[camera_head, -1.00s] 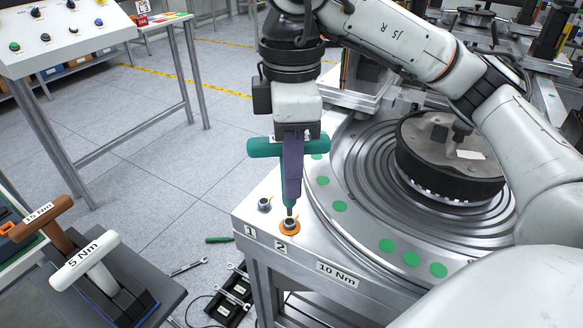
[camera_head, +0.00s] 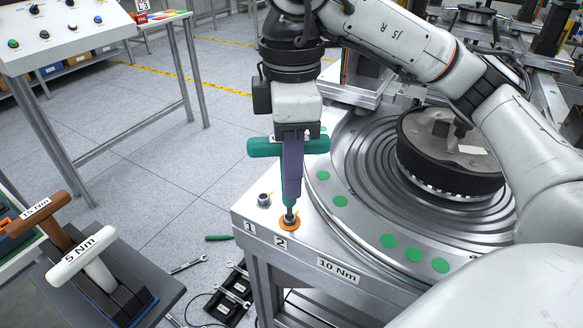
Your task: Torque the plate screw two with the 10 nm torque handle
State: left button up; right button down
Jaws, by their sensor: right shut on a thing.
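My right gripper (camera_head: 291,165) is shut on the green T-shaped torque handle (camera_head: 262,148), which stands upright over the front left corner of the metal table. The handle's tip meets plate screw two (camera_head: 289,221), which has an orange ring around its base, behind the label 2. Contact at the tip looks close, but the fine fit is too small to tell. Screw one (camera_head: 264,199) stands to the left, behind the label 1, with no orange ring. My left gripper is not in view.
A brown 15 Nm handle (camera_head: 45,209) and a white 5 Nm handle (camera_head: 82,254) stand in a dark holder (camera_head: 160,277) at lower left. A round ringed plate with green dots (camera_head: 340,201) and a black drum (camera_head: 450,165) lie to the right. Wrenches lie on the floor.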

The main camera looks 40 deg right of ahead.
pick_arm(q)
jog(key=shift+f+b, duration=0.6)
pick_arm(e)
jog(key=shift+f, duration=0.7)
jog(key=shift+m, duration=0.5)
jog(key=m, duration=0.2)
jog(key=shift+m, duration=0.3)
jog(key=m, duration=0.5)
jog(key=shift+s+a, duration=0.1)
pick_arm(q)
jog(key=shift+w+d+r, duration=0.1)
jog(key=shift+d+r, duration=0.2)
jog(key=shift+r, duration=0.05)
